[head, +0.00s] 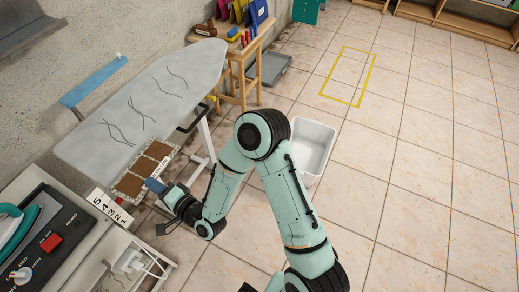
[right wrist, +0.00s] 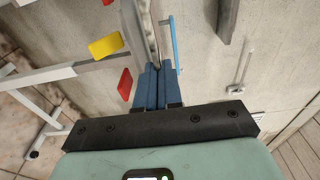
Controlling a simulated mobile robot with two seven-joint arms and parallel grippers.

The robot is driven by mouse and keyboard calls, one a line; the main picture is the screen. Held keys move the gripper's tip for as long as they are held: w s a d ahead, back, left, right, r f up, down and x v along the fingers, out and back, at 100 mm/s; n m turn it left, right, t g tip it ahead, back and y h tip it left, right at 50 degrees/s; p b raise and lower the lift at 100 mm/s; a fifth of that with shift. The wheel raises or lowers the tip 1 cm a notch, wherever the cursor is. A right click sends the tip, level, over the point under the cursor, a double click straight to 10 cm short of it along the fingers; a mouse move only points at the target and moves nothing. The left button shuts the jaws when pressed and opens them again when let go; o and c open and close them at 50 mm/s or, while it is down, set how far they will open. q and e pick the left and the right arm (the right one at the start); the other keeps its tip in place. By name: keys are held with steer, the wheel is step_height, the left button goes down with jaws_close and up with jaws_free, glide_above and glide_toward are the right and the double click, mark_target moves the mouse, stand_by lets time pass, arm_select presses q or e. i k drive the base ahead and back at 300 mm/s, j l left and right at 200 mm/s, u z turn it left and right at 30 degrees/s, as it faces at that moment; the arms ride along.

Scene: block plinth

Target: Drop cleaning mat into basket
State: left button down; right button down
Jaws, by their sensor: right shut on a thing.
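The cleaning mat (head: 133,186), with brown panels and a pale speckled border, is at the near edge of the grey ironing board (head: 180,70). My right gripper (head: 155,185) is shut on the mat's right end. In the right wrist view its blue fingers (right wrist: 160,88) are together around a thin, pale edge. I cannot tell whether the mat touches the board. The white basket (head: 318,132) stands on the floor to the right, partly hidden by my right arm. It looks empty where I see inside. My left gripper is not in view.
A control box (head: 45,240) with a red button and a white numbered strip (head: 108,208) are at lower left. A wooden table (head: 240,50) stands behind. A grey tray (head: 270,68) lies on the floor. The tiled floor right of the basket is clear, with a yellow outline (head: 372,75) beyond.

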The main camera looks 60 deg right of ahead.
mark_target(303, 160)
steer(key=z, duration=1.1)
steer(key=i+j, duration=0.05)
